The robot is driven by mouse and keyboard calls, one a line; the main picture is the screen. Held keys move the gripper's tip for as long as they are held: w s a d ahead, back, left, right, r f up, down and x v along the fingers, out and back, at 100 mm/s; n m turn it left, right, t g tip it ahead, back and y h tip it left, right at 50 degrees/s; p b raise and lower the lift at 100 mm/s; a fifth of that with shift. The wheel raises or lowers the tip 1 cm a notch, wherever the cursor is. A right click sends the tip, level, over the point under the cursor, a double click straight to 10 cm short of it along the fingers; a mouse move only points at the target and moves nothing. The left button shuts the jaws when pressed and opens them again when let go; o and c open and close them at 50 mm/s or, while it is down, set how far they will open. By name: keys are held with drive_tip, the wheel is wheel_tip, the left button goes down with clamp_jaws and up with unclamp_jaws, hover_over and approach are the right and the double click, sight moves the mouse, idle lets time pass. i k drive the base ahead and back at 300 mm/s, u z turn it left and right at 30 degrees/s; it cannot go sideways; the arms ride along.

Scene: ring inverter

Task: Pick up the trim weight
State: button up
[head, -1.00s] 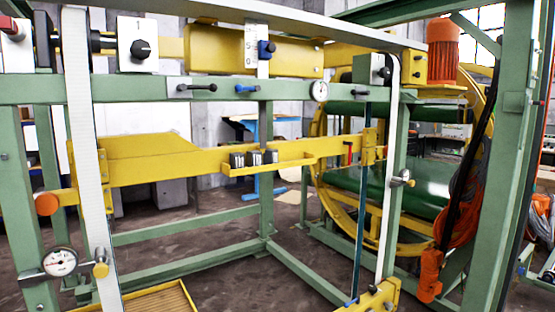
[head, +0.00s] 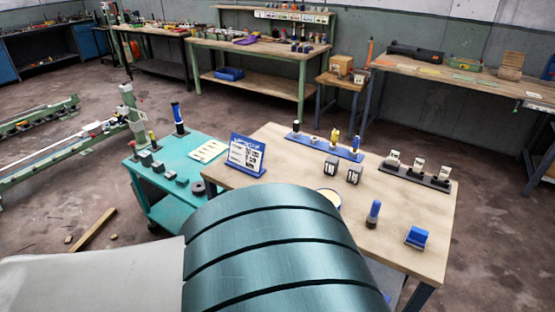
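No trim weight can be named for certain in the head view. Two small dark blocks with pale markings, one here (head: 331,167) and one beside it (head: 354,174), stand upright on the wooden table (head: 418,208); they may be weights, but the markings are too small to read. Another row of dark pieces with white faces sits on a dark rack (head: 414,176) at the table's right. My gripper is not in view, so its state and anything in it are hidden.
A blue-handled tool (head: 374,213) and a blue block (head: 416,237) stand near the table's right edge. A blue rack (head: 322,147) and a sign (head: 246,155) stand behind. A teal cart (head: 172,206) adjoins at left. Large foreground shapes hide the table's near left.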

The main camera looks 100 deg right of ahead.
sight(355, 173)
drive_tip(key=z, duration=3.95)
drive_tip(key=i, duration=0.95)
